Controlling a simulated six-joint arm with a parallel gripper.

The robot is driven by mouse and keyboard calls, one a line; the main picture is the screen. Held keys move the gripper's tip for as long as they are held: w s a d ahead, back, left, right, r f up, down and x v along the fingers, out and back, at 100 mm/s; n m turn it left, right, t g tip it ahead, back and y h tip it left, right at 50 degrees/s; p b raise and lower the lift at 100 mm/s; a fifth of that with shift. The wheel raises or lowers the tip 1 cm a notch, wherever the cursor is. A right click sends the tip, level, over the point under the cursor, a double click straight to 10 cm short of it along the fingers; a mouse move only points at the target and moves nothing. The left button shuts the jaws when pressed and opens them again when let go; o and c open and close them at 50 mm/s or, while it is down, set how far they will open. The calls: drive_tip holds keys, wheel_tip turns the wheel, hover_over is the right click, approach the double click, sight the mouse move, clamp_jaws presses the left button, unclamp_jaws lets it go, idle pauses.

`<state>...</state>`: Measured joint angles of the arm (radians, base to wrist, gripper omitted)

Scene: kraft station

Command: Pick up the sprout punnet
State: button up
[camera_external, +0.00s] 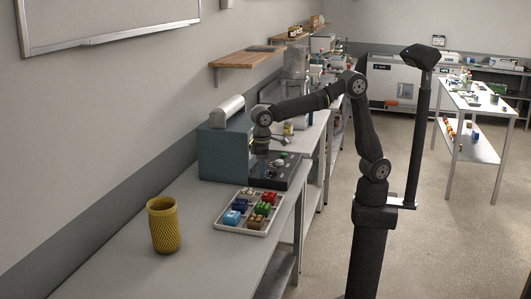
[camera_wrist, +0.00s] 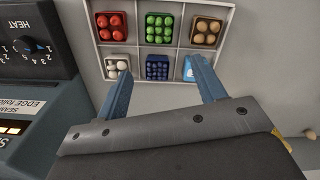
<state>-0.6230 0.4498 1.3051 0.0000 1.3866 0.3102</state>
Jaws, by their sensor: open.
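The green sprout punnet (camera_wrist: 159,29) sits in the top middle compartment of a pale divided tray (camera_wrist: 135,61) in the wrist view. In the external view, the green punnet (camera_external: 263,208) is among the other punnets in the tray (camera_external: 226,227) on the bench. My gripper (camera_wrist: 158,70) is open, with nothing held between its blue fingers. In the wrist view its fingertips appear around the dark blue punnet, below the green one. In the external view my gripper (camera_external: 274,142) hangs above the bench machine, behind the tray.
Red (camera_wrist: 112,27), brown (camera_wrist: 206,31), white (camera_wrist: 117,66) and dark blue (camera_wrist: 157,67) punnets fill neighbouring compartments. A blue-green heat machine (camera_external: 222,152) with a dark panel stands just behind the tray. A yellow mesh vase (camera_external: 163,226) stands to its left.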

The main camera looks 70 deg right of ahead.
drive_tip(key=m, duration=2.2)
approach(263, 205)
drive_tip(key=f, duration=0.6)
drive_tip(key=shift+w+d, duration=0.15)
drive_tip(key=shift+w, duration=0.1)
drive_tip(key=f, duration=0.5)
drive_tip(key=shift+s+f, duration=0.1)
drive_tip(key=shift+s, duration=0.1)
drive_tip(key=c, duration=0.7)
drive_tip(key=shift+c, duration=0.2)
